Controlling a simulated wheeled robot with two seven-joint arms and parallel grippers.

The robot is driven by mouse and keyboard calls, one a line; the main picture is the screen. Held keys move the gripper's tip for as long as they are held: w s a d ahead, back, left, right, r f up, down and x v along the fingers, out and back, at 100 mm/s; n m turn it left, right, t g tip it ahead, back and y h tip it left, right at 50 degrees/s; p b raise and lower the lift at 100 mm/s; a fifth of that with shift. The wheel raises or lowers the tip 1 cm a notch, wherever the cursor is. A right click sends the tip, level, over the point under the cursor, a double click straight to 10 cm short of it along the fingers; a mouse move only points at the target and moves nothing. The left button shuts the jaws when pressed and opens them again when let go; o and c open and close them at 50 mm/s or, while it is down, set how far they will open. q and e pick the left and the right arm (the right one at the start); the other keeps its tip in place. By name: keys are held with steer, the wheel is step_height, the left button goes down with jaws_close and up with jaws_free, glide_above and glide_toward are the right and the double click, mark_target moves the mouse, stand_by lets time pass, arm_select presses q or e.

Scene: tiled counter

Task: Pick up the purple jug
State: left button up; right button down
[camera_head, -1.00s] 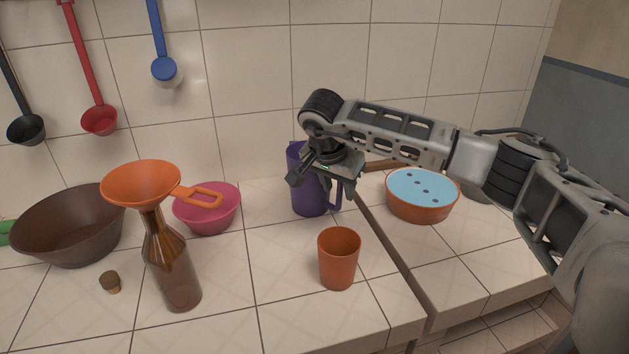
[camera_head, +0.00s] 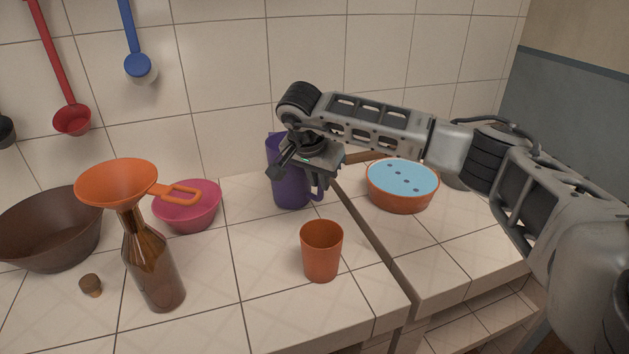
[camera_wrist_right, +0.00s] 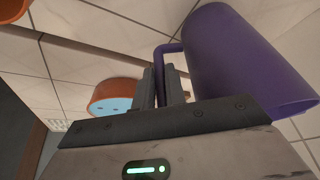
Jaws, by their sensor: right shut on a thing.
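The purple jug (camera_head: 290,190) stands upright on the tiled counter near the back wall, partly covered by my right arm in the head view. Its handle is on its right side. My right gripper (camera_head: 320,178) is at the handle. In the right wrist view, my right gripper's fingers (camera_wrist_right: 163,88) are close together on the handle (camera_wrist_right: 168,48), beside the purple jug body (camera_wrist_right: 245,65). The jug appears to rest on the counter. My left gripper is not in view.
An orange cup (camera_head: 321,250) stands in front of the jug. A pink bowl (camera_head: 190,212), a brown bottle (camera_head: 152,265) with an orange funnel (camera_head: 117,184), a cork (camera_head: 91,285) and a brown bowl (camera_head: 45,235) are left. An orange bowl with blue top (camera_head: 402,180) is right.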

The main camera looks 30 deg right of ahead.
steer(key=s+a+r+b, duration=0.1)
steer(key=s+a+r, duration=0.8)
steer(key=r, duration=0.3)
steer(key=shift+s+a+r, duration=0.15)
steer(key=shift+a+r, duration=0.05)
steer(key=shift+a, duration=0.5)
